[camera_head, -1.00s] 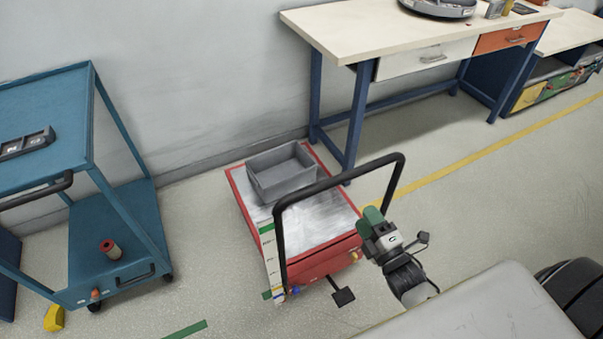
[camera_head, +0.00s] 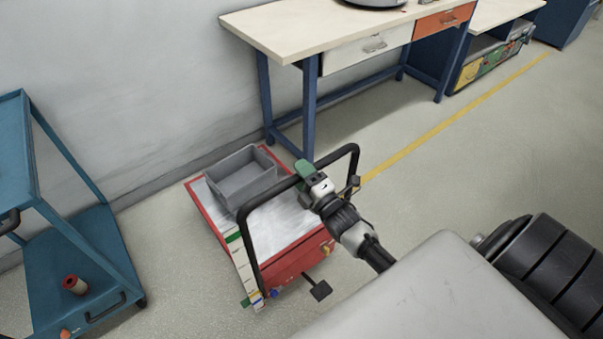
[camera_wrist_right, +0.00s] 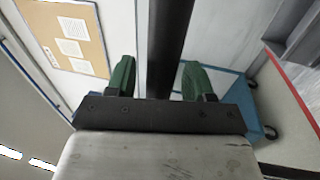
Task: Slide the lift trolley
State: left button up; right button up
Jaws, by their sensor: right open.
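The lift trolley has a red-edged platform (camera_head: 318,243) with a silver top and a black hoop handle (camera_head: 243,226). It stands on the floor below the workbench. A grey bin (camera_head: 242,178) sits on the platform's far end. My right gripper (camera_head: 304,170) is at the top bar of the handle. In the right wrist view, its green fingers (camera_wrist_right: 154,76) are open, one on each side of the black handle bar (camera_wrist_right: 168,45). Whether they touch the bar cannot be told. My left gripper is not in view.
A blue cart (camera_head: 75,245) with a red-capped spool (camera_head: 75,285) stands at the left. A workbench (camera_head: 290,42) with blue legs is behind the trolley. A yellow line (camera_head: 440,130) crosses the open floor at the right. A black pedal (camera_head: 320,290) sticks out at the trolley's front.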

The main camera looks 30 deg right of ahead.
grip_shut()
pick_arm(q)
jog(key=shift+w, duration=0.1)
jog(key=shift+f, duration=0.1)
